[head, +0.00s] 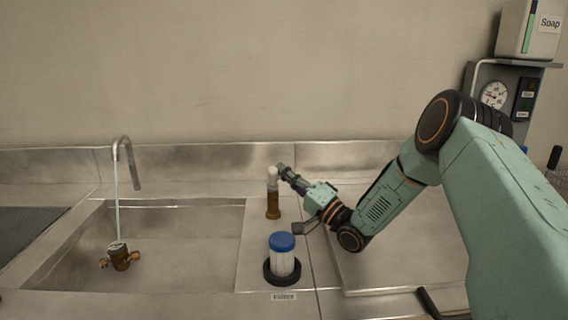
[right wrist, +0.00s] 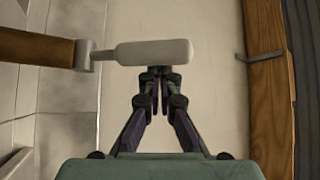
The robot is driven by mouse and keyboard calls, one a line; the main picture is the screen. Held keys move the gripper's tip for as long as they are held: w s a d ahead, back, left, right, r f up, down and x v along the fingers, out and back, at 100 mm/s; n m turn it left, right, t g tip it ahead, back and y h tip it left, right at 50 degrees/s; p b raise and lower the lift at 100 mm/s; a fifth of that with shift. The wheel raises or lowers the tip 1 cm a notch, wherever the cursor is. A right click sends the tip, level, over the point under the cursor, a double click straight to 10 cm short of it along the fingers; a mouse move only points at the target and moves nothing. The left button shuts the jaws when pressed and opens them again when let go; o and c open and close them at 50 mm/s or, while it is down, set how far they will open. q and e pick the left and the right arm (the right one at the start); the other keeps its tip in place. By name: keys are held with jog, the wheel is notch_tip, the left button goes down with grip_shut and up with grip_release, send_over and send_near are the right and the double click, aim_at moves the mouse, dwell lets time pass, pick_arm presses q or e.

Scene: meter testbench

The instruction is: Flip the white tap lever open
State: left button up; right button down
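The white tap lever (head: 272,174) sits on top of a short brown tap post (head: 273,205) behind the sink's right side. In the right wrist view the lever (right wrist: 150,52) lies crosswise, joined by a grey piece to the brown post (right wrist: 38,46) at the left. My right gripper (head: 284,173) is at the lever from its right. In the right wrist view its fingertips (right wrist: 160,74) are together, right at the lever's lower edge near its free end. Nothing shows between them; I cannot tell whether they touch the lever. My left gripper is not in view.
A blue-capped filter (head: 282,258) in a black base stands in front of the post, near my right wrist. At the left is a sink (head: 185,220) with a running faucet (head: 128,160) and a brass fitting (head: 120,256). A gauge (head: 494,95) hangs far right.

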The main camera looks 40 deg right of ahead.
jog(key=shift+s+a+f, duration=0.15)
jog(key=shift+s+f, duration=0.05)
jog(key=shift+f, duration=0.05)
dwell(0.6)
notch_tip(320, 180, up, 10)
dwell(0.5)
dwell(0.5)
